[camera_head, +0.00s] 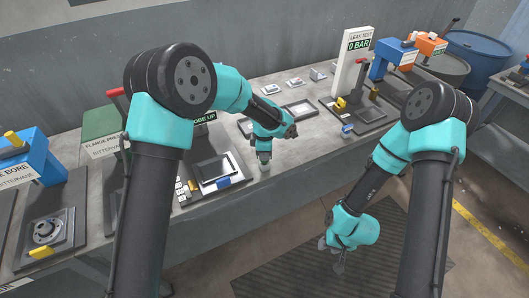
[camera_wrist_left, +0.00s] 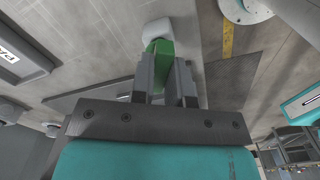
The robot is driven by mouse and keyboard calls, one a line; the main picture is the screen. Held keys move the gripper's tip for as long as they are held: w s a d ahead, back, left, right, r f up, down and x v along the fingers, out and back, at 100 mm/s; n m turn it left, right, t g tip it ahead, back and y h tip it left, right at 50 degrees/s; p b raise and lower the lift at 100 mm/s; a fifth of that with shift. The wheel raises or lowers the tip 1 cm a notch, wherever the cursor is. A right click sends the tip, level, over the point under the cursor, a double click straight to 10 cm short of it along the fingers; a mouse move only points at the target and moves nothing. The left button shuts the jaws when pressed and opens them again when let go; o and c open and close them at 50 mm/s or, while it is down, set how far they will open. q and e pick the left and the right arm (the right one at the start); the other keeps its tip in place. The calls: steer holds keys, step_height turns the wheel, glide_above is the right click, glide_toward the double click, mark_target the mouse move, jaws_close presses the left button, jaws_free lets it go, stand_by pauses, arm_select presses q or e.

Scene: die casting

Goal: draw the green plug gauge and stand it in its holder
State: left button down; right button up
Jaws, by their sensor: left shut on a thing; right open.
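My left gripper (camera_head: 264,152) is over the middle of the bench, pointing down. In the left wrist view my left gripper (camera_wrist_left: 167,75) is shut on the green plug gauge (camera_wrist_left: 160,50), whose green part shows between the fingers. A pale rounded piece (camera_wrist_left: 157,29) shows at the far end of the green part; I cannot tell whether it belongs to the gauge or stands beneath it. The gauge's green is not clear in the head view. I cannot pick out its holder. My right gripper (camera_head: 335,257) is open and empty, low in front of the bench.
The leak test stand (camera_head: 356,65) is to the right, with a blue and an orange press behind. A bore station (camera_head: 45,240) is at far left. Flat trays and small metal parts lie behind my left gripper.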

arm_select(q)
steer(key=shift+f, duration=0.6)
steer(key=c, duration=1)
jaws_free()
steer(key=shift+c, duration=0.2)
step_height(320, 180, up, 17)
steer(key=shift+r, duration=0.2)
stand_by(0.5)
